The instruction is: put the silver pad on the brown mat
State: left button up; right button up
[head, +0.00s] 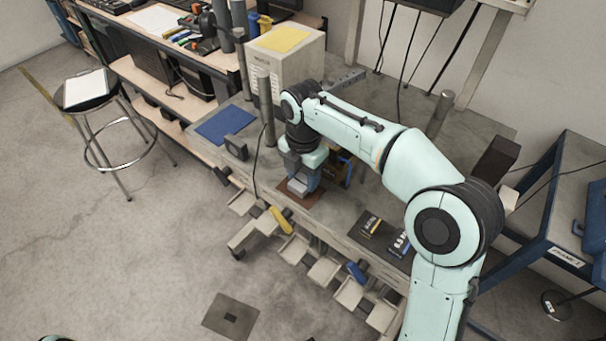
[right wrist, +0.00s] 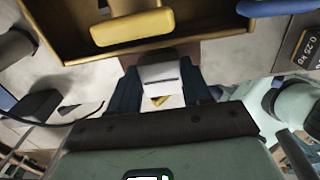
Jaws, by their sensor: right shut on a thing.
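My right gripper (head: 300,181) points down over the brown mat (head: 313,198) near the front edge of the grey bench. It is shut on the silver pad (head: 297,186), a small light-grey block. In the right wrist view the pad (right wrist: 159,74) sits between the two dark fingers of the gripper (right wrist: 160,92). A strip of the brown mat (right wrist: 150,54) shows just beyond it. The pad is over the mat, low down; I cannot tell whether it touches it. The gripper hides part of the mat. My left gripper is not in view.
A wooden tray (right wrist: 215,52) with a yellow piece (right wrist: 132,27) lies close beyond the mat. A blue mat (head: 224,124) and a small dark box (head: 236,148) lie to the left. A beige cabinet (head: 285,65) stands behind. Dark weights (head: 370,224) lie to the right.

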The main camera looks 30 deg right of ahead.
aim_at(303, 180)
jog(key=shift+f, duration=0.15)
jog(key=o, duration=1.4)
jog(key=shift+c, duration=0.2)
pick_arm(q)
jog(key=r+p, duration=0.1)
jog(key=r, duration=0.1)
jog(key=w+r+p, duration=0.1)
jog(key=p, duration=0.1)
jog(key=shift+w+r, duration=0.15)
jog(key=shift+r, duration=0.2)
pick_arm(e)
notch_tip(303, 180, up, 12)
jog(key=shift+r, duration=0.2)
jog(key=shift+f, duration=0.1)
